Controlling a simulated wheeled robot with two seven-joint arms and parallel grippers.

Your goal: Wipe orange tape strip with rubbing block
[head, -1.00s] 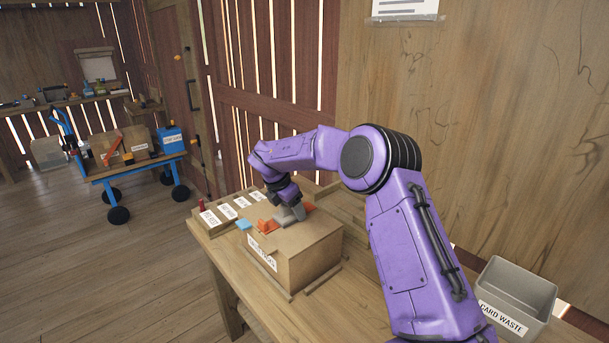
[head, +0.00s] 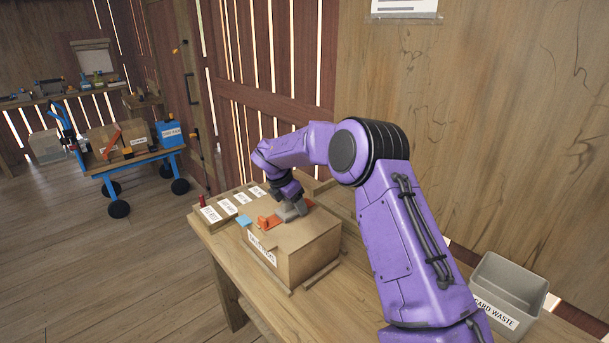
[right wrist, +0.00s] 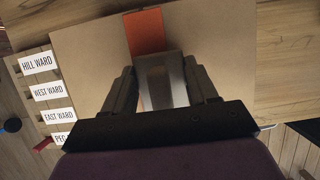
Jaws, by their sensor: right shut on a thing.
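A closed cardboard box (head: 309,247) stands on the wooden table. The orange tape strip (head: 308,203) runs across its top and shows partly beside my gripper; it also shows in the right wrist view (right wrist: 146,32). My right gripper (head: 291,208) is shut on a grey rubbing block (right wrist: 160,86). The block is low at the box top, over the strip's line, and hides part of the strip. I cannot tell whether it presses on the tape. My left gripper is not in view.
A grey card waste bin (head: 510,285) stands at the right. A blue cart (head: 130,165) stands across the floor.

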